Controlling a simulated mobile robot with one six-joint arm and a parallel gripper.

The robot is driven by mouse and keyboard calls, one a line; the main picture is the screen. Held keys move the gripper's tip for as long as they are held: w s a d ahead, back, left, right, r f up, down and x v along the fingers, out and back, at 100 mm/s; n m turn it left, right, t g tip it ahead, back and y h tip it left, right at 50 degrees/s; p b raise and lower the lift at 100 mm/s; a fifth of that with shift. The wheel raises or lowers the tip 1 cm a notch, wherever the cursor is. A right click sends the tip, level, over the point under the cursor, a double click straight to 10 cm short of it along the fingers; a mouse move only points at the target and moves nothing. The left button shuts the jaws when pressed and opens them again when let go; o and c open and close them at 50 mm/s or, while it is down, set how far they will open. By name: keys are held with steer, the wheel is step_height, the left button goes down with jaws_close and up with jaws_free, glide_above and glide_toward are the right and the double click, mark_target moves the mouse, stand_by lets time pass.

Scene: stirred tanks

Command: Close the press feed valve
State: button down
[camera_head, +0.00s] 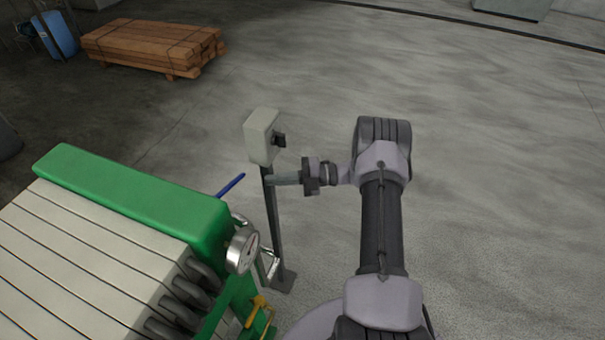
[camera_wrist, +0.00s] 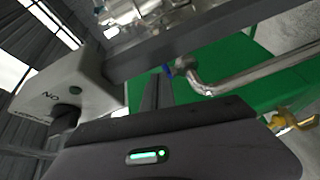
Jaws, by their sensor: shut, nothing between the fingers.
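A blue lever (camera_head: 230,185) sticks out beside the green end of the press in the head view. A small blue part (camera_wrist: 168,71) shows in the wrist view next to a bent metal pipe (camera_wrist: 230,82). A yellow handle (camera_head: 258,309) sits low by the press; it also shows at the right of the wrist view (camera_wrist: 290,121). I cannot tell which handle is the press feed valve. My gripper (camera_head: 276,179) is shut and empty, close to the post under a grey box. It also shows in the wrist view (camera_wrist: 157,92). Whether it touches the post is unclear.
The grey switch box (camera_head: 261,137) stands on a thin dark post (camera_head: 272,225) right by my gripper. The green press (camera_head: 140,195) with its pressure gauge (camera_head: 242,250) fills the lower left. A timber stack (camera_head: 150,45) lies far back. Floor at right is clear.

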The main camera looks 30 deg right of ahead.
steer(key=p+v, duration=0.1)
steer(key=v, duration=0.9)
steer(key=m+t+h+p, duration=0.6)
steer(key=t+h, duration=0.1)
steer(key=h, duration=0.3)
glide_toward(236, 181)
steer(key=b+x, duration=0.1)
steer(key=x, duration=0.1)
steer(key=b+x, duration=0.1)
steer(key=x, duration=0.1)
steer(key=b+x, duration=0.1)
steer(key=x, duration=0.1)
steer(key=shift+s+a+f+b, duration=0.1)
steer(key=shift+a+f+b, duration=0.2)
steer(key=shift+a, duration=0.15)
steer(key=shift+w+r, duration=0.1)
steer(key=shift+w, duration=0.15)
steer(key=shift+w+n+g+y+p, duration=0.5)
steer(key=shift+w+y, duration=0.3)
steer(key=shift+w, duration=0.45)
